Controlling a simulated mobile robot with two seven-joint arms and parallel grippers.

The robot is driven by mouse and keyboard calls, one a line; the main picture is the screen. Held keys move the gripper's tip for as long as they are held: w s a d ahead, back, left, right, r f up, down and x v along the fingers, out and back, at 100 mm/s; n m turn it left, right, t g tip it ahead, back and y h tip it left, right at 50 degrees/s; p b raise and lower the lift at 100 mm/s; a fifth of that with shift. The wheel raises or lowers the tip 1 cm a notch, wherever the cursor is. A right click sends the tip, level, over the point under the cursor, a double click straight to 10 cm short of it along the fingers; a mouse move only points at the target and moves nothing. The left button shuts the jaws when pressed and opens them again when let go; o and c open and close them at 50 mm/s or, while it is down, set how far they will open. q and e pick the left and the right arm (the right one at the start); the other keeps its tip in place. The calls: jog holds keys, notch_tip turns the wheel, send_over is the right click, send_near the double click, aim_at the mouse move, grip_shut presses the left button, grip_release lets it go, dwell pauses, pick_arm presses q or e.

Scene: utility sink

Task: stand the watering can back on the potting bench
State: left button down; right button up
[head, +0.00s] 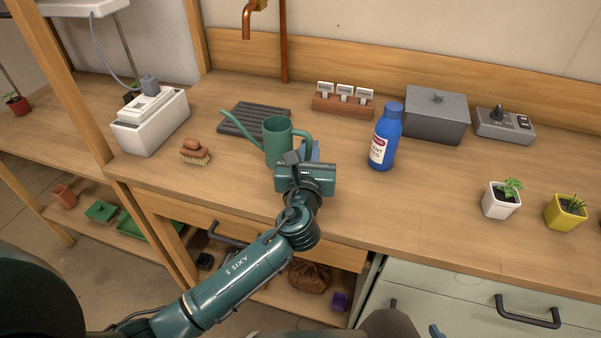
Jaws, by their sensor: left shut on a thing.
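The green watering can (277,141) is upright at the middle left of the wooden potting bench (440,210), its spout pointing left and its handle toward the right. My left gripper (303,158) is at the handle side of the can and shut on it. The gripper body hides part of the handle and the can's lower right side. I cannot tell whether the can's base touches the bench top.
A dark slatted tray (250,119) lies behind the can. A brush (195,152) is to its left, a blue bottle (384,138) to its right. A grey box (436,114) and potted plants (501,200) stand farther right. The bench front before the bottle is clear.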

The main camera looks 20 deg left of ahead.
pick_arm(q)
jog(key=shift+f, duration=0.85)
notch_tip(320, 180, down, 3)
jog(key=shift+f+b, duration=0.15)
jog(key=shift+b, duration=0.5)
jog(key=shift+f, duration=0.25)
jog(key=c, duration=1.5)
grip_release()
jog(key=shift+o, duration=0.2)
pick_arm(e)
jog(key=shift+a, duration=0.4)
